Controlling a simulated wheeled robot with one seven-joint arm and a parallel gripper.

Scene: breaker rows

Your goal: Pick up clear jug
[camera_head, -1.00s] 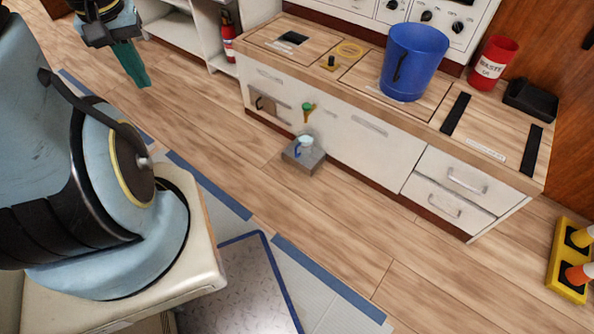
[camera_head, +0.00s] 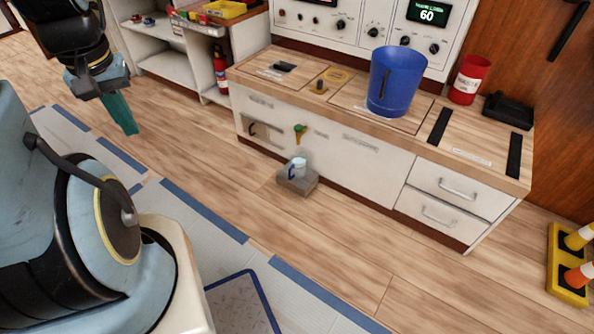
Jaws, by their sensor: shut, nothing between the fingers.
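The clear jug (camera_head: 299,167) is small and pale with a blue handle. It stands upright on a low grey block (camera_head: 297,182) on the floor, in front of the cabinet (camera_head: 335,150) and below a green and yellow tap-like fitting (camera_head: 300,132). My gripper (camera_head: 124,114), with teal fingers, hangs at the upper left above the wood floor. It is shut and empty, well to the left of the jug and apart from it.
A blue bucket (camera_head: 394,84), a red waste bin (camera_head: 469,80) and a black tray (camera_head: 508,110) stand on the countertop. A fire extinguisher (camera_head: 221,70) is by the shelves. A yellow base with cones (camera_head: 568,268) is at right. The floor before the jug is clear.

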